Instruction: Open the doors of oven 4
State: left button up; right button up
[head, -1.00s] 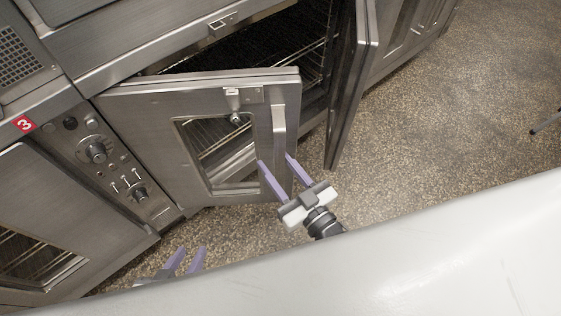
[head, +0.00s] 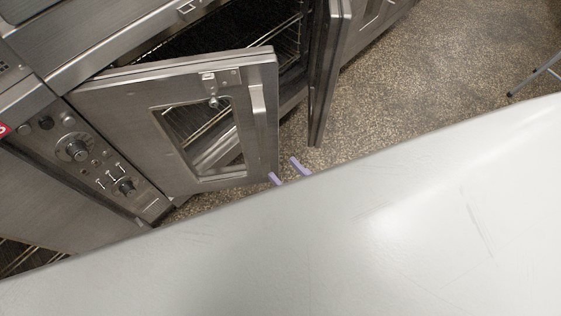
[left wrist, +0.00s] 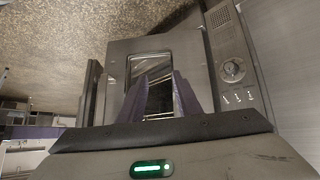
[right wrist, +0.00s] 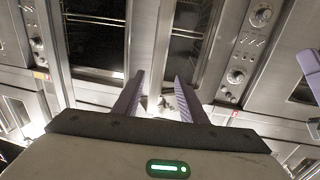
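An oven with two windowed steel doors stands in the head view; its number does not show. Its left door (head: 134,128) is swung partway out, with its vertical handle (head: 258,105) at the free edge. Its right door (head: 328,75) is swung well out, and the dark rack interior (head: 215,30) shows between. My right gripper (head: 285,171) shows only its fingertips, apart and empty, just off the left door's lower free corner. In the right wrist view its fingers (right wrist: 158,85) are open. My left gripper (left wrist: 158,85) is open and empty in the left wrist view, facing a windowed door.
A control panel with knobs (head: 78,150) lies left of the left door. A large smooth white surface (head: 330,240) fills the lower head view and hides my arms. Speckled floor (head: 430,80) is clear at right, with a thin metal leg (head: 535,75) at the edge.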

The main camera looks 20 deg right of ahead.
jog(key=shift+s, duration=0.1)
